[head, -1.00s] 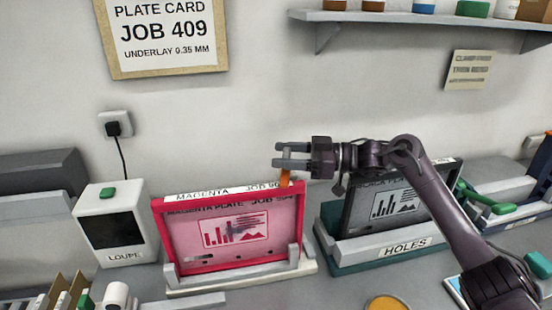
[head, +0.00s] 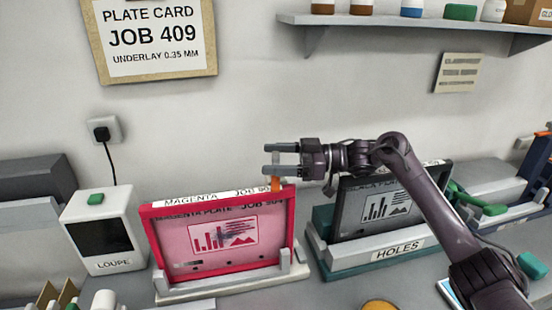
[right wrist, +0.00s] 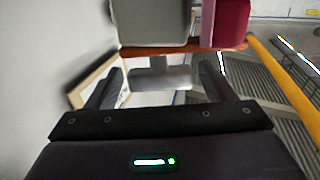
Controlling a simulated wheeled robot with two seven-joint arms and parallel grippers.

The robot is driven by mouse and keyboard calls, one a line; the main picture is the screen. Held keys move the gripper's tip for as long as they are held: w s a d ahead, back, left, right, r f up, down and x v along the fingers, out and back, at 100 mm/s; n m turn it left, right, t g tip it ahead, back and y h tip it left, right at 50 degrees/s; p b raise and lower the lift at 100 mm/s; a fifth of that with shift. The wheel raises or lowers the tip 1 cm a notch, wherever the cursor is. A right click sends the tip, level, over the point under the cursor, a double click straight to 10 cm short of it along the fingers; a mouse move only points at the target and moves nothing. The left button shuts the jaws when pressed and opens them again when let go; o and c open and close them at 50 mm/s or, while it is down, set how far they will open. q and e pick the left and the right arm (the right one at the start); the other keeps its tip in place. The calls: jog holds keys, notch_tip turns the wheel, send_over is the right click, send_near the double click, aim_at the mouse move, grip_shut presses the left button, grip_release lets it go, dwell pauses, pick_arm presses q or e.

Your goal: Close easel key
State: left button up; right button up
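The magenta easel (head: 148,245) stands on the bench with a pink printed plate (head: 180,247) in it. A small orange key (head: 276,184) is at the top right corner of its frame, just under the lower finger of my right gripper (head: 267,160). The right gripper's fingers point left and are apart with nothing between them; I cannot tell whether the lower finger touches the key. In the right wrist view the fingers (right wrist: 160,88) are also spread, with an orange strip (right wrist: 225,46) beyond them. My left gripper is out of view.
A grey plate stands in the green holder marked HOLES (head: 385,252), behind my right arm. A LOUPE box (head: 105,236) stands left of the easel. A shelf (head: 400,22) runs above. Wall space around the gripper is clear.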

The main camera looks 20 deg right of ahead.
aim_at(276, 157)
notch_tip(276, 157, up, 9)
jog(key=b, duration=0.2)
jog(key=shift+r+b, duration=0.15)
jog(key=shift+b, duration=0.25)
notch_tip(276, 157, up, 11)
jog(key=shift+b, duration=0.45)
